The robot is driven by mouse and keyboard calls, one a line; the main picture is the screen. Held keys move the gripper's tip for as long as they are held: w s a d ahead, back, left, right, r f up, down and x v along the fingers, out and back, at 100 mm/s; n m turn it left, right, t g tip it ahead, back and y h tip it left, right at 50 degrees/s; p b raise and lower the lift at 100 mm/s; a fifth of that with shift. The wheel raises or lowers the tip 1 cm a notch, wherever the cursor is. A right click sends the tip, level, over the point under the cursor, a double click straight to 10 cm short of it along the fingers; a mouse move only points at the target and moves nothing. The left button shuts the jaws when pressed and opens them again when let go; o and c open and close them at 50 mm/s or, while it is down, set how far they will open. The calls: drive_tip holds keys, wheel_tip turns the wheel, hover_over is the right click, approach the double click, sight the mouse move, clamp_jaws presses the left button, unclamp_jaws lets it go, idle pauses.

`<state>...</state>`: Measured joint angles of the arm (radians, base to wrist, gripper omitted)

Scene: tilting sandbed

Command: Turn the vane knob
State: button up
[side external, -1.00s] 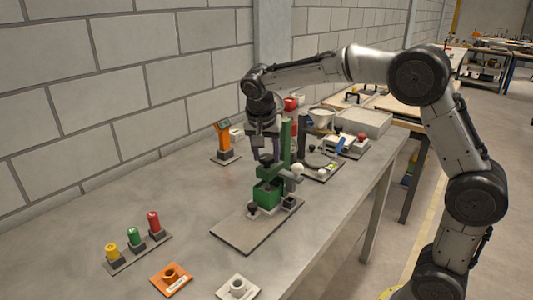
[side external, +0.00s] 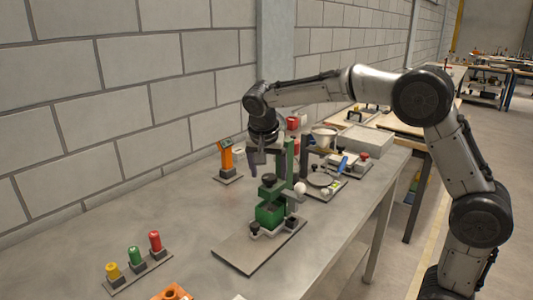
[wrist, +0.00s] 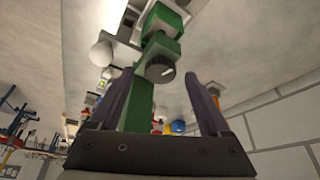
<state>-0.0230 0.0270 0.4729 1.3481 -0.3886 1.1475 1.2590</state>
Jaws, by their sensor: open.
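The vane knob, which I take to be the round dark knob (side external: 268,180), sits above a green box (side external: 269,214) on a grey base plate (side external: 238,250). A green upright post (side external: 289,160) stands beside it. In the wrist view the dark knob (wrist: 160,68) shows a pale mark and lies ahead of the fingers. My gripper (side external: 266,168) is open and empty just above the knob, and one finger is partly hidden behind the post. In the wrist view its two dark fingers (wrist: 160,100) are spread wide, with the post between them.
A white ball (side external: 299,188) is on the fixture's right side. An orange stand (side external: 226,160) is behind to the left. Red, green and yellow buttons (side external: 134,255) stand at front left. Trays and other fixtures (side external: 366,140) crowd the back right. The left table surface is clear.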

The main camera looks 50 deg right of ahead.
drive_tip(key=v, duration=1.3)
drive_tip(key=s+d+r+n+t+y, duration=0.1)
drive_tip(key=s+d+r+n+t, duration=0.1)
drive_tip(key=s, duration=1.4)
drive_tip(key=s+a+f+n+y, duration=0.1)
drive_tip(key=s+a+f+n, duration=0.1)
drive_tip(key=s+f+n, duration=0.3)
drive_tip(key=s+a+f+n+t+y, duration=0.1)
drive_tip(key=s+f+n, duration=0.3)
drive_tip(key=f, duration=0.5)
drive_tip(key=shift+s+a+f+n+t+y, duration=0.35)
drive_tip(key=shift+a+n+y, duration=0.2)
drive_tip(key=shift+n, duration=0.25)
